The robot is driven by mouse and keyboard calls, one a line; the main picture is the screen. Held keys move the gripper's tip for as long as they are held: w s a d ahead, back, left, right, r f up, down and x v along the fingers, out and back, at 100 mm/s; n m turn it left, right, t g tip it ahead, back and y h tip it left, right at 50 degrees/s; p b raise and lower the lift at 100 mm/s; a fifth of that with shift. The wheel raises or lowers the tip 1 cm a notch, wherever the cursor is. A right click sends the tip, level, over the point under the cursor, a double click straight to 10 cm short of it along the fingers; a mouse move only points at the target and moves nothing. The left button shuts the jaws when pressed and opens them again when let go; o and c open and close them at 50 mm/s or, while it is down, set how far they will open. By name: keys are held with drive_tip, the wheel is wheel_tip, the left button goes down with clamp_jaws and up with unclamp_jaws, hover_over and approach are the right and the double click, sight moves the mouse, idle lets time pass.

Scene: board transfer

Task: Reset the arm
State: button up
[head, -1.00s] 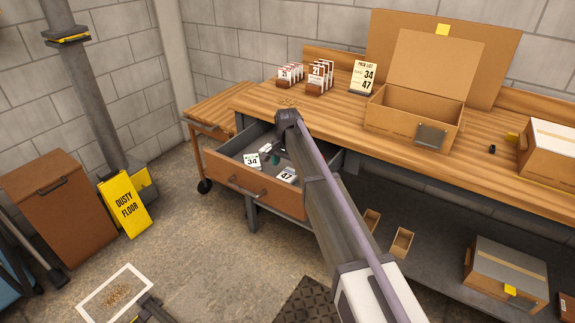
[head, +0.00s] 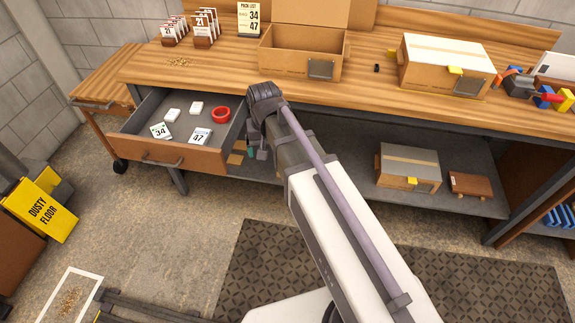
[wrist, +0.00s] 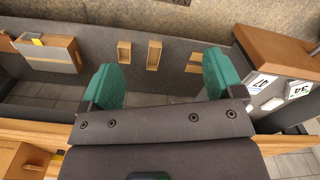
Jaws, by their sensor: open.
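My gripper (head: 255,152) hangs at the right end of the open drawer (head: 170,152), in front of the workbench, with its fingers pointing down. In the wrist view its two green fingertips (wrist: 162,80) are wide apart with nothing between them. The drawer holds a card marked 34 (head: 160,131), a card marked 47 (head: 200,136), two small white items (head: 196,107) and a red ring (head: 221,114). In the wrist view the drawer front (wrist: 278,50) is at the right, with the 47 card (wrist: 264,83) and the 34 card (wrist: 299,90) behind it.
On the workbench (head: 225,68) stand card holders (head: 203,30), a pack list (head: 248,18), an open cardboard box (head: 300,60) and a white-topped box (head: 445,65). A grey-topped box (head: 408,168) sits on the lower shelf. A yellow floor sign (head: 40,209) stands at left.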

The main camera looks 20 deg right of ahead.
drive_tip(key=s+d+r+n+p, duration=0.1)
drive_tip(key=s+d+r+p, duration=0.2)
drive_tip(key=s, duration=0.7)
drive_tip(key=shift+d+n, duration=0.3)
drive_tip(key=shift+d, duration=0.25)
drive_tip(key=shift+r, duration=0.1)
